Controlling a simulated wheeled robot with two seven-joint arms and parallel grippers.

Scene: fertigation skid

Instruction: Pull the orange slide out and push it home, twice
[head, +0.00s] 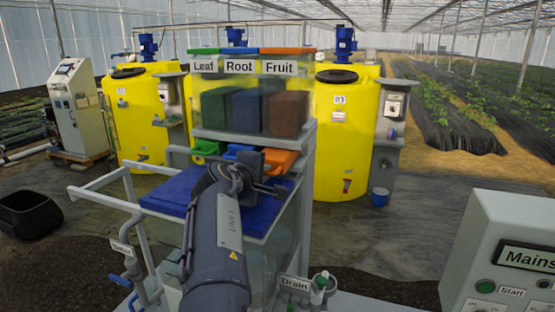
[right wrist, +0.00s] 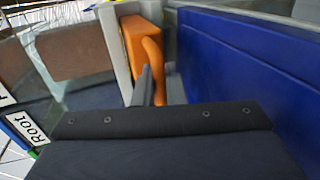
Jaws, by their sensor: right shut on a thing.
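The orange slide (head: 281,160) is under the dispenser bin labelled Fruit, at the right end of a row of three slides. It sticks out at the front over the blue tray. In the right wrist view its orange front and curved handle (right wrist: 152,60) show close up. My right gripper (head: 268,187) reaches in from the bottom of the head view. Its fingers (right wrist: 157,88) are shut on the handle of the orange slide, and the grip itself is partly hidden. My left gripper is in neither view.
A green slide (head: 207,149) and a blue slide (head: 240,150) sit left of the orange one. The blue tray (head: 165,199) lies below on a grey frame. A Mains panel (head: 505,250) stands at lower right, and yellow tanks (head: 340,170) stand behind.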

